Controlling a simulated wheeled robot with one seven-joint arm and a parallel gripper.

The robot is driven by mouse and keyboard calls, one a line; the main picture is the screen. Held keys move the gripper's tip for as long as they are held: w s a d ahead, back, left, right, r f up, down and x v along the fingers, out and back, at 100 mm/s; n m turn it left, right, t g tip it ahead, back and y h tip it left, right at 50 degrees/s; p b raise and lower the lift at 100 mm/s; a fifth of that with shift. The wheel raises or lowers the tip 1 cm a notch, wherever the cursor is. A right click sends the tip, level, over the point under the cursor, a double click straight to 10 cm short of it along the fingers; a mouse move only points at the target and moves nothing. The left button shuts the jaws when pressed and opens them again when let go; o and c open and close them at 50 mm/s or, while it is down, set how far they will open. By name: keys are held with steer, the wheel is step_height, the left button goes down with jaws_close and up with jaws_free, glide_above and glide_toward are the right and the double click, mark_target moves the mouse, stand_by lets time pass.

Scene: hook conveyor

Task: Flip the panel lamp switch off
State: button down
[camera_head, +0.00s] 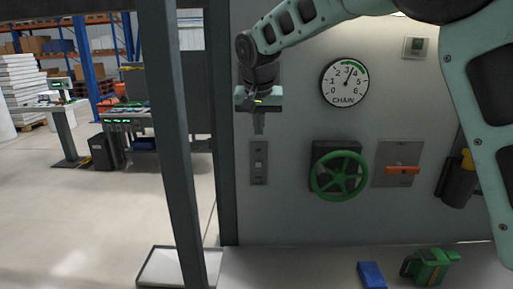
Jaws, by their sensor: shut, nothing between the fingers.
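A narrow grey switch plate (259,163) with a small pale toggle is fixed to the panel wall left of the green handwheel. Its label is too small to read, and I cannot tell whether the toggle is up or down. My gripper (259,129) points down just above this plate in the picture. Its fingers are shut with nothing between them. I cannot tell how far the fingers are from the wall. My gripper and wrist hide the wall behind them.
The green handwheel (339,176), an orange lever (402,170) and the chain dial (344,84) are on the panel (300,125). A small box (417,47) is at upper right. A blue block (371,275) and a green object (430,266) lie below. A dark post (172,130) stands left.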

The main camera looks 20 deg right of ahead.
mark_target(259, 163)
steer(key=shift+f, duration=0.1)
steer(key=p+x, duration=0.3)
steer(key=x, duration=0.7)
steer(key=shift+p, duration=0.4)
steer(key=shift+s+a+f+t+b, duration=0.1)
steer(key=shift+s+f+t+b, duration=0.35)
steer(key=shift+b, duration=1.95)
steer(key=b, duration=0.3)
steer(key=f+t+h+b, duration=0.1)
steer(key=b, duration=0.3)
steer(key=shift+s+a+t, duration=0.15)
steer(key=shift+t, duration=0.1)
steer(key=t+b, duration=0.1)
steer(key=b, duration=0.7)
steer(key=s+f+t+h+b, duration=0.1)
steer(key=t+b, duration=0.1)
steer(key=b, duration=0.5)
steer(key=shift+a+b, duration=0.1)
steer(key=shift+b, duration=0.3)
steer(key=shift+r+p, duration=0.4)
steer(key=shift+p, duration=0.15)
steer(key=shift+r, duration=0.1)
